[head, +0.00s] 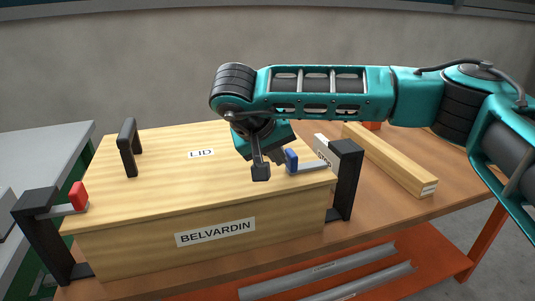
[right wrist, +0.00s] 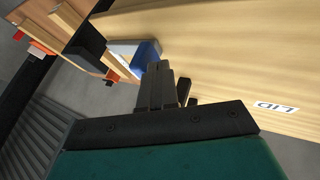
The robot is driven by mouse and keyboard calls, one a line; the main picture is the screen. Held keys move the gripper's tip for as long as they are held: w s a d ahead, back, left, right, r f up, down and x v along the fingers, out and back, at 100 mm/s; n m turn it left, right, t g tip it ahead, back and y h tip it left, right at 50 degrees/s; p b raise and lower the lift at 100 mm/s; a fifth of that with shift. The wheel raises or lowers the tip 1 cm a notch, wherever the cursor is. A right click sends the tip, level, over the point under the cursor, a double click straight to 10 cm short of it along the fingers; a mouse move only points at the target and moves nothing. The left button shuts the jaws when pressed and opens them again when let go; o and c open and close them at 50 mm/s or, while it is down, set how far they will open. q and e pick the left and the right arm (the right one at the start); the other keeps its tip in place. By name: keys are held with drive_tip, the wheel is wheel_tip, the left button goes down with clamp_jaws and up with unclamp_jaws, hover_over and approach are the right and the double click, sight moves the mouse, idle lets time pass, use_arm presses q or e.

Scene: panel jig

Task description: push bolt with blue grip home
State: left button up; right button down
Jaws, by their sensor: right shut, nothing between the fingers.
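The bolt with the blue grip (head: 291,160) is a flat grey bar (head: 311,167) at the right end of the wooden lid (head: 165,165). It runs from the black bracket (head: 346,170) leftward over the lid's edge. The blue grip (right wrist: 148,54) also shows in the right wrist view, just beyond my fingertips. My right gripper (head: 261,173) is shut and empty, pointing down over the lid, just left of the blue grip. I cannot tell whether it touches the grip. My left gripper is in neither view.
A second bolt with a red grip (head: 78,196) sits in a black bracket (head: 42,232) at the lid's left end. A black handle (head: 127,147) stands on the lid. A wooden beam (head: 390,160) lies right of the box (head: 140,253). Metal profiles (head: 318,271) lie on the lower shelf.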

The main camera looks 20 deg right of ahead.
sight(307, 168)
drive_tip(key=d+p, duration=0.1)
drive_tip(key=d, duration=0.5)
drive_tip(key=shift+w+r, duration=0.1)
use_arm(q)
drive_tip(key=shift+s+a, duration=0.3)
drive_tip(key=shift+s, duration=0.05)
use_arm(e)
drive_tip(key=shift+d, duration=0.4)
